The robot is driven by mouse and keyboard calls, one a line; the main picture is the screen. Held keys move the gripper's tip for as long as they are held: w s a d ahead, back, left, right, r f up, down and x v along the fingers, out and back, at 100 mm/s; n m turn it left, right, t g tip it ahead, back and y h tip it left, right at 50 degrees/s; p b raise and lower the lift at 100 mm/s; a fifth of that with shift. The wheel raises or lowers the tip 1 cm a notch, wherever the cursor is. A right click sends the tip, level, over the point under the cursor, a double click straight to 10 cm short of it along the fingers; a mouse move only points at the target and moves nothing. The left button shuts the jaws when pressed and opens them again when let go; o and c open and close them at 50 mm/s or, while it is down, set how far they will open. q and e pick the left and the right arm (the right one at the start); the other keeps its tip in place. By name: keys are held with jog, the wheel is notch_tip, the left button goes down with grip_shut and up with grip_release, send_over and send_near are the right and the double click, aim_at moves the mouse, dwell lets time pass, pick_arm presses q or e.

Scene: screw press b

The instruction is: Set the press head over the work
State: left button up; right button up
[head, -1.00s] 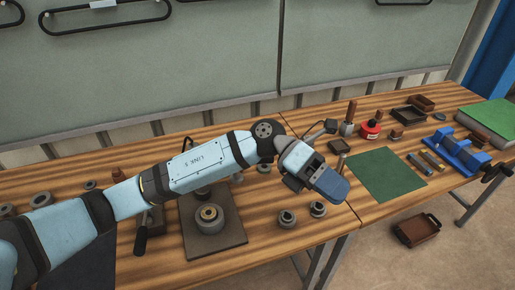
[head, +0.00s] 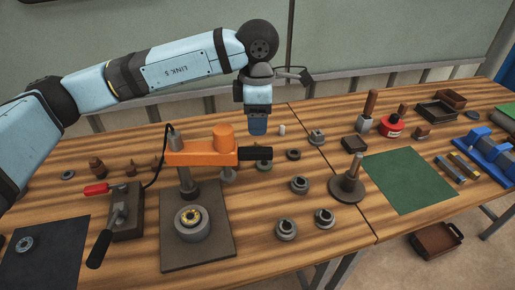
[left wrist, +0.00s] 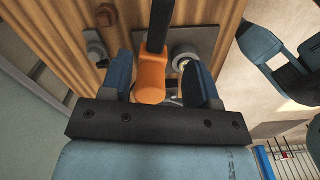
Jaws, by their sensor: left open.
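The orange press head (head: 203,152) sits on a grey post, its black handle (head: 254,153) pointing right. A ram hangs beneath its right part, behind and to the right of the work rather than above it. The work (head: 191,223), a grey round with a brass-coloured centre, sits on the dark base plate (head: 175,258). My left gripper (head: 258,130) is open and points down, just behind the handle in the head view. In the left wrist view, the orange head (left wrist: 152,78) shows between the fingers, and the work (left wrist: 186,60) is partly hidden. I cannot tell whether the fingers touch it.
Several grey rings lie to the right. An upright peg on a round foot (head: 347,187) stands beside the green mat (head: 408,180). Bare wood lies in front of the rings.

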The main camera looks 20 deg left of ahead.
aim_at(258, 149)
pick_arm(q)
notch_tip(258, 149, down, 10)
jog(key=shift+r, duration=0.2)
grip_shut()
